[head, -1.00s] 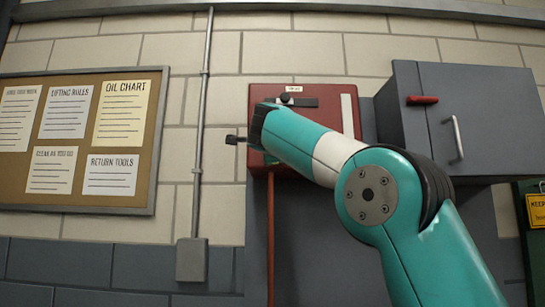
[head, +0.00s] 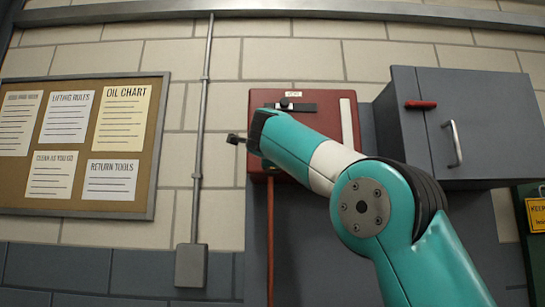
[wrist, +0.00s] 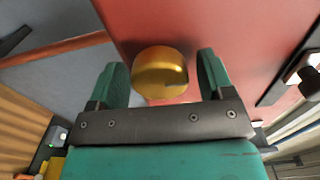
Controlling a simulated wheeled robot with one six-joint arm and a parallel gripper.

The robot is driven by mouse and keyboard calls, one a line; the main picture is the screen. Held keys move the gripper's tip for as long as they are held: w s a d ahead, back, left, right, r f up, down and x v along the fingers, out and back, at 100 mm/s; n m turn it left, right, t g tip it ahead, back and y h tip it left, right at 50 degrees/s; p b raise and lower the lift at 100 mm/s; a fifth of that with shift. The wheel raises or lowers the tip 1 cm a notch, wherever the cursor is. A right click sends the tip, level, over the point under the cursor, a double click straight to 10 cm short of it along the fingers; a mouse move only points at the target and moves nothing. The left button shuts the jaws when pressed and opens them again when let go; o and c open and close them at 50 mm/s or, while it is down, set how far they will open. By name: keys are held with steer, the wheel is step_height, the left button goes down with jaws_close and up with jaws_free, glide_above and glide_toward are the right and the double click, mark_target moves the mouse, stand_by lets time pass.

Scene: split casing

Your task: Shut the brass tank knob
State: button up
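The brass knob (wrist: 160,74) is a round gold-coloured cap against the red tank in the wrist view. My gripper (wrist: 161,68) is open, with one teal finger on each side of the knob in that view. The left finger looks very close to the knob, and a small gap shows at the right finger. I cannot tell how deep the fingers reach along it. In the head view the red tank (head: 347,115) hangs on the wall, partly covered by my arm. The knob and my fingers are hidden there.
A black bar (head: 298,107) with a small knob is on the tank's upper face. A grey cabinet (head: 490,120) with a red lever (head: 420,104) stands right of the tank. A vertical conduit (head: 199,140) and a notice board (head: 154,150) are to the left.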

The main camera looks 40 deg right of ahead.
steer(key=shift+a, duration=0.1)
steer(key=b+v, duration=0.4)
steer(key=v, duration=1.3)
steer(key=shift+s, duration=0.2)
steer(key=shift+a, duration=0.1)
steer(key=w+a+f+n+y, duration=0.65)
steer(key=f+n, duration=0.25)
steer(key=n, duration=0.3)
steer(key=s+a+f+n+g+y+p, duration=0.1)
steer(key=a+f+n+y, duration=0.1)
steer(key=a+f+n, duration=0.3)
steer(key=s+a+f+n+g+y+p, duration=0.1)
steer(key=f+n+g+y, duration=0.1)
steer(key=f, duration=0.6)
steer(key=s+a+f+n+g+y, duration=0.25)
steer(key=s+f+n+g, duration=0.5)
steer(key=f, duration=0.85)
steer(key=s+a+f+n+g, duration=0.1)
steer(key=s+f, duration=0.3)
steer(key=s, duration=0.5)
steer(key=s+a+f+n+g+y, duration=0.1)
steer(key=s+f+n+g, duration=0.2)
steer(key=s, duration=0.6)
step_height(320, 180, down, 3)
steer(key=shift+s+r+n+p, duration=0.15)
steer(key=shift+s+n+p, duration=0.2)
steer(key=shift+n, duration=0.5)
